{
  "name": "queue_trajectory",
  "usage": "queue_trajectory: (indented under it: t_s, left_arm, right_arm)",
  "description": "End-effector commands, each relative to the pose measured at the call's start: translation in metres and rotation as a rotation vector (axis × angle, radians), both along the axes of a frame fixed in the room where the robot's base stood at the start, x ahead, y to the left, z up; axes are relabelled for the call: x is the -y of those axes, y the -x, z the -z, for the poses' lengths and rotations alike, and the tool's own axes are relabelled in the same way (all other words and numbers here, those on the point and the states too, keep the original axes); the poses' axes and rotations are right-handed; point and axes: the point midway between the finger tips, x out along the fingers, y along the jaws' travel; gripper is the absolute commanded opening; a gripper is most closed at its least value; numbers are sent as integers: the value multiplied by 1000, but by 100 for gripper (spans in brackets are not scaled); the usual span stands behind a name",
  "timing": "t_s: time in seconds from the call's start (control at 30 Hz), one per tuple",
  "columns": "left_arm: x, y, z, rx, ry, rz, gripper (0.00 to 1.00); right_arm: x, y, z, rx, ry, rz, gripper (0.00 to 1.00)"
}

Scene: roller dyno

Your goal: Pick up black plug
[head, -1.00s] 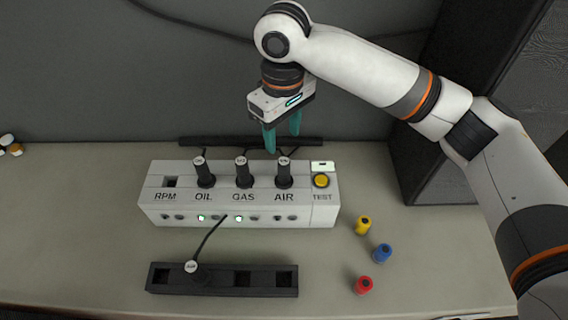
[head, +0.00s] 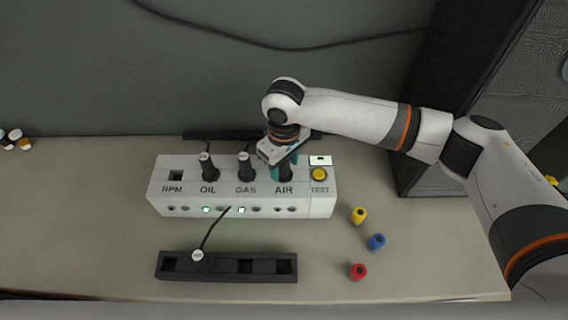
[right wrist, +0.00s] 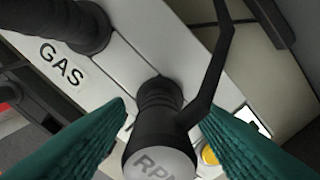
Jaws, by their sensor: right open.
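A black plug stands in the AIR position of the white panel box (head: 240,205). In the right wrist view this plug (right wrist: 158,110) has a grey cap reading RPM. My right gripper (head: 282,170) is over it, with its teal fingers open on either side of the plug and gaps showing in the right wrist view. Other black plugs stand at OIL (head: 207,166) and GAS (head: 245,167). The RPM socket (head: 176,175) is empty. One more black plug (head: 198,257) stands in the black rack (head: 222,275), its cable running up to the box. My left gripper is out of view.
Yellow (head: 358,215), blue (head: 376,242) and red (head: 358,272) small cylinders stand right of the box. A yellow TEST button (head: 319,174) is at the box's right end. A tall dark cabinet (head: 440,120) stands at the right. The table's left side is mostly clear.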

Motion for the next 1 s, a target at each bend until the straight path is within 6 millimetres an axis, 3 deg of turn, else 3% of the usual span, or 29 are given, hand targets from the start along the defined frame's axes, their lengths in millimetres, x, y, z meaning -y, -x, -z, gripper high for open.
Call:
queue_trajectory:
  t_s: [0.23,0.5,0.8,1.0]
  left_arm:
    - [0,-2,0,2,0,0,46]
    - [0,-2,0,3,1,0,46]
    - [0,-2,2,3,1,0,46]
    - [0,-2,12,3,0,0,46]
  right_arm:
    - [0,0,2,1,-1,-1,48]
    - [0,0,2,1,-1,-1,8]
    - [-1,0,-1,1,-1,-1,8]
    - [-1,-1,-31,5,-4,-3,8]
